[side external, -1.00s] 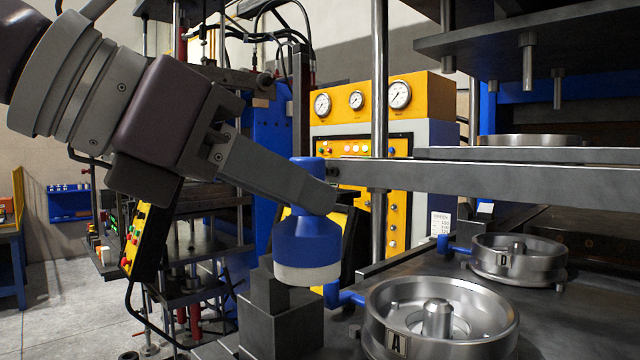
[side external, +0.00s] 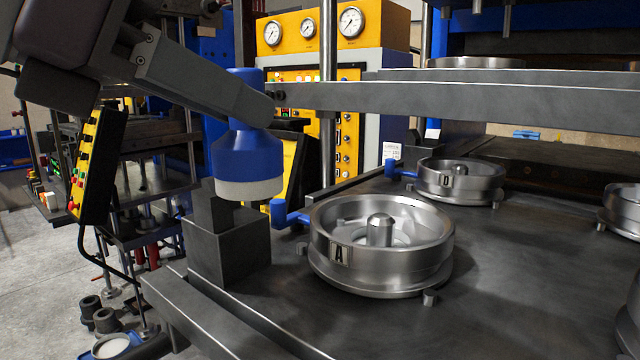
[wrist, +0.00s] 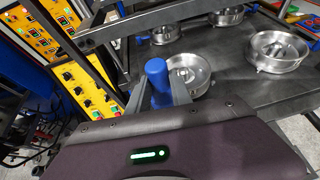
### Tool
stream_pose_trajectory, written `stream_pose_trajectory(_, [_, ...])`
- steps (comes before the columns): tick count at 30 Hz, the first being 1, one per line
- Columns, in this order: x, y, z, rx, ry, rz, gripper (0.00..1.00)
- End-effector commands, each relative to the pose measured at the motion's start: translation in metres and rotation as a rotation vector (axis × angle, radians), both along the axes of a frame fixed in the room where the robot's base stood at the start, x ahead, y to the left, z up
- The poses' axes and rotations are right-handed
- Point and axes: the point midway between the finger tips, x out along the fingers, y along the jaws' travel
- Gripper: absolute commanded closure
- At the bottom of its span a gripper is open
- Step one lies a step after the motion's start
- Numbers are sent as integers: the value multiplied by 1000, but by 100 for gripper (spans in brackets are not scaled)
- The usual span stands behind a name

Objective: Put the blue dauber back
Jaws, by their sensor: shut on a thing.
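My gripper (side external: 250,105) is shut on the blue dauber (side external: 248,155), with its fingers around the upright handle. The dauber hangs about upright, its pale round pad (side external: 248,188) facing down. In the side view the pad overlaps the right side of a stepped dark block (side external: 228,245) at the table's left edge. I cannot tell whether they touch or how far apart they are in depth. The wrist view shows the dauber's blue handle (wrist: 157,78) between the two fingers; its pad is hidden there.
Mould ring A (side external: 335,255) stands just right of the dauber, with a blue handle. Ring D (side external: 455,182) is behind it. A flat metal bar (side external: 480,105) crosses behind the gripper. A round container with white contents (side external: 110,345) is low at the left.

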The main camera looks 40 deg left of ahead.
Motion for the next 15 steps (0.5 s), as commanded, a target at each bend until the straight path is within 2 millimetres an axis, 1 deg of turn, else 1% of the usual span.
stream_pose_trajectory(4, [0, -1, 12, -2, -3, -1, 100])
stream_pose_trajectory(12, [1, 0, 49, -2, -2, 0, 100])
stream_pose_trajectory(13, [2, 1, 52, -2, 0, 4, 100])
stream_pose_trajectory(15, [12, 14, 51, 0, 0, 53, 100])
